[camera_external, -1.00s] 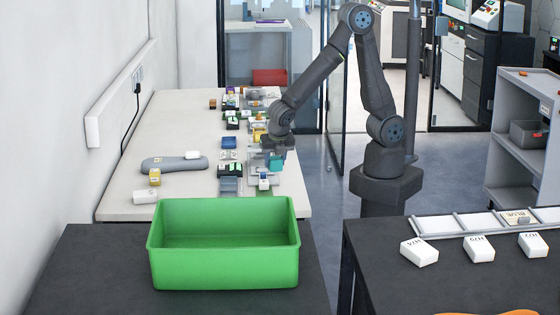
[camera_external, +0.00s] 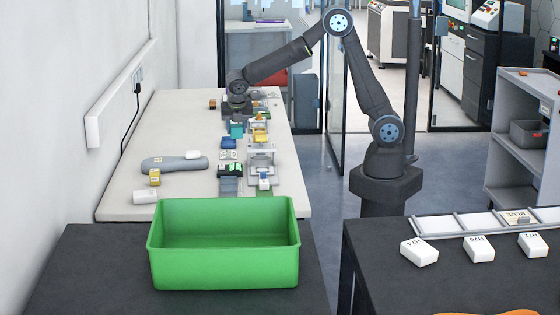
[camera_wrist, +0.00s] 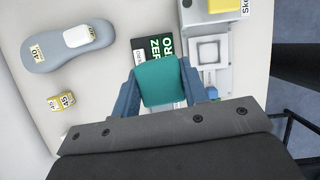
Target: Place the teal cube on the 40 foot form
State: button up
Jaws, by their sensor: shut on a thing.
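The teal cube (camera_wrist: 160,82) is held between the two blue fingers of my gripper (camera_wrist: 157,92) in the wrist view. In the external view the teal cube (camera_external: 236,130) hangs below my gripper (camera_external: 237,118), above the far part of the white table. The grey foot form (camera_wrist: 68,45), marked 40, lies flat at the upper left of the wrist view. It also shows at the table's left in the external view (camera_external: 168,164). A white block (camera_wrist: 78,36) rests on its wide end. The cube is apart from the form.
A yellow-and-white 45 cube (camera_wrist: 61,102) and a white block (camera_external: 145,197) lie near the foot form. Several small blocks and grey stands (camera_external: 262,155) line the table's right side. A green bin (camera_external: 224,270) stands in front.

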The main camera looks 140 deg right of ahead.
jog(key=s+d+r+m, duration=0.1)
jog(key=s+d, duration=0.2)
jog(key=d, duration=0.5)
jog(key=s+d+r, duration=0.2)
jog(key=d, duration=0.6)
send_over(206, 152)
jog(key=w+a, duration=0.1)
notch_tip(206, 152, down, 7)
jog(key=shift+a+f, duration=0.1)
jog(key=shift+f, duration=2.05)
jog(key=o, duration=0.9)
jog(key=shift+f, duration=0.15)
jog(key=shift+o, duration=0.2)
